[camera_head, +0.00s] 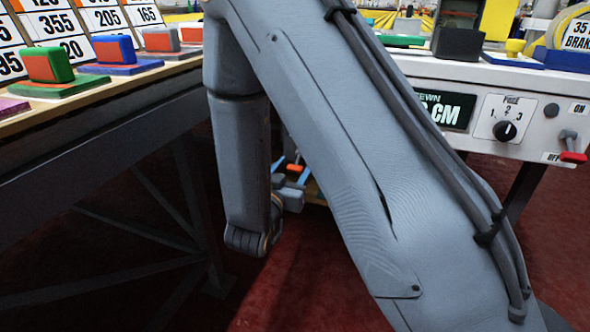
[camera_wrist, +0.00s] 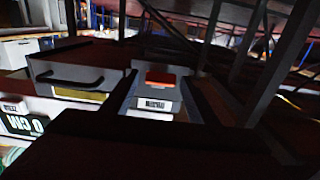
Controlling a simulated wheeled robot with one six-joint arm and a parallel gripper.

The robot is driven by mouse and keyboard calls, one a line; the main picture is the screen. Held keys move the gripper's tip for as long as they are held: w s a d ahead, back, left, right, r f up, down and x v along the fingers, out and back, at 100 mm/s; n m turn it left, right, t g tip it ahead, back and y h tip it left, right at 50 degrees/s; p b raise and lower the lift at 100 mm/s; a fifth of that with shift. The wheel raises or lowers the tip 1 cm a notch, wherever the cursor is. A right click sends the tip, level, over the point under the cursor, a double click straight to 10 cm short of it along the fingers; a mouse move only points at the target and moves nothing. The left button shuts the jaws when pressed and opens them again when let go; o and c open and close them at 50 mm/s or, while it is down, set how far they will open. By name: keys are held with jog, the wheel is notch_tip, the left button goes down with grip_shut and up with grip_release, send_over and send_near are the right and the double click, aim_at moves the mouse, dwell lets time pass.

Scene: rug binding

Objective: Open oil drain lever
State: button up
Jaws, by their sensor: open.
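My gripper (camera_head: 290,182) shows only in part in the head view, small and dark below my arm, beside its wrist joint; its fingers are hard to make out. I see nothing held. In the wrist view, a grey unit with an orange-red piece (camera_wrist: 160,79) and a white label (camera_wrist: 155,103) is in the middle, with blue edges at its sides. This may be the oil drain lever, but the label is too blurred to read. An orange piece between blue bars (camera_head: 293,168) shows small in the head view, behind my arm.
A white machine panel (camera_head: 480,135) with a dial (camera_head: 506,131) and a red-tipped ON/OFF lever (camera_head: 572,157) is at right. A table (camera_head: 100,95) with colored blocks is at left. A handled drawer (camera_wrist: 70,82) is left in the wrist view. Red floor lies below.

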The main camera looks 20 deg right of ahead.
jog(key=shift+w+d, duration=0.35)
jog(key=shift+w, duration=0.1)
jog(key=c, duration=1.1)
jog(key=shift+o, duration=0.2)
